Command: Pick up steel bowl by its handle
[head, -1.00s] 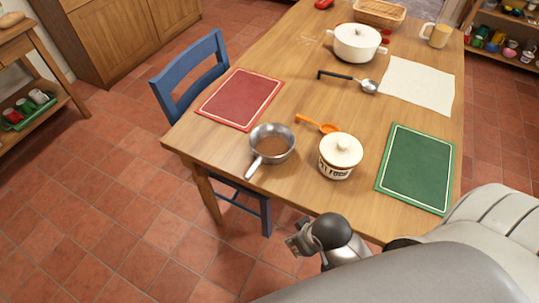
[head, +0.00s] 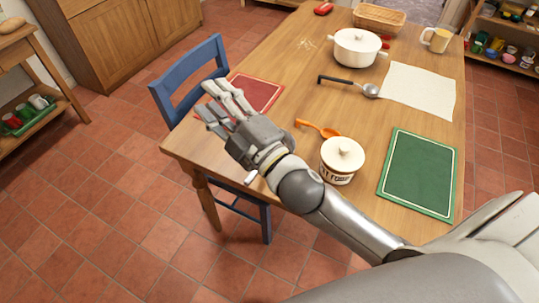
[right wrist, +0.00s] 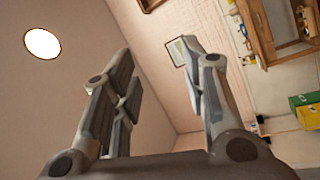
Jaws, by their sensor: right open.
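My right gripper (head: 207,100) is open and empty, above the front left part of the wooden table (head: 300,75). In the right wrist view the open fingers (right wrist: 155,75) point up towards the ceiling and wall, and the bowl is not seen there. My left gripper is not in view.
An orange spoon (head: 318,128) and a white lidded jar (head: 342,160) stand close to my right forearm. A red mat (head: 258,92) lies partly behind the fingers. A green mat (head: 418,170) lies at right; a blue chair (head: 195,75) is at left.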

